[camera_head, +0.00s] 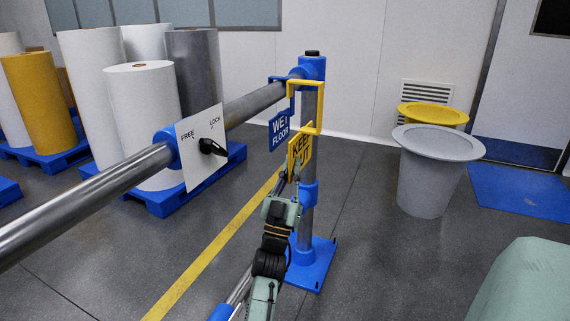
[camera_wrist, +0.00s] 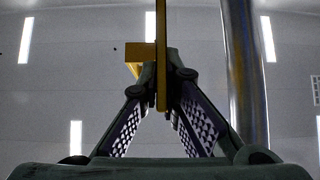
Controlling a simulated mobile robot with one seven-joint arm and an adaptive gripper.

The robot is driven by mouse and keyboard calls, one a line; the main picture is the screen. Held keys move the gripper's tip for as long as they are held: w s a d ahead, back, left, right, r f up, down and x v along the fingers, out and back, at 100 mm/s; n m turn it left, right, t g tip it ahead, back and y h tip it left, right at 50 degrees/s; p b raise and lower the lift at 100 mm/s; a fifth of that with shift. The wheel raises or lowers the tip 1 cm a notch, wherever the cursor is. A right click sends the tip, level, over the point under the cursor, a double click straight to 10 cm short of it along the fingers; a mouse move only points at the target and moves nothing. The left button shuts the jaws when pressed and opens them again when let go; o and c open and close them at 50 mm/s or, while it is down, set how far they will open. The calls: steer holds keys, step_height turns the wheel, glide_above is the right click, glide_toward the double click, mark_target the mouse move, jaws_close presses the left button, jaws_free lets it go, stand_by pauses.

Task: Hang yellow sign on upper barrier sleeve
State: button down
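The yellow KEEP OUT sign (camera_head: 299,153), with a yellow hook-shaped bracket (camera_head: 321,108), is upright beside the post, just below and right of the upper rail's end. My gripper (camera_head: 292,180) is shut on the sign's lower part from below. In the wrist view the fingers (camera_wrist: 162,85) pinch the thin yellow sign (camera_wrist: 161,45), seen edge-on. The blue upper sleeve (camera_head: 299,73) is on the rail near the post top. The bracket's top overlaps the sleeve area in the head view; I cannot tell whether they touch. A blue WET FLOOR sign (camera_head: 279,131) hangs just left of the yellow sign.
The steel post (camera_head: 308,150) stands close right of the sign. A FREE/LOCK plate with a black knob (camera_head: 212,147) is on the upper rail (camera_head: 255,103). A grey bin (camera_head: 428,175) and yellow bin (camera_head: 433,112) stand right. Large rolls on blue pallets stand left.

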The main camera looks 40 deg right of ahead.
steer(key=w+a+f+b, duration=0.1)
steer(key=w+a+f, duration=0.1)
steer(key=w, duration=0.5)
steer(key=w+a+f+b, duration=0.1)
steer(key=w+a+b, duration=0.1)
steer(key=w+a, duration=0.2)
steer(key=shift+w+f, duration=0.35)
steer(key=shift+w, duration=1.35)
steer(key=c, duration=1.7)
jaws_free()
steer(key=v, duration=1.2)
steer(key=shift+s, duration=0.1)
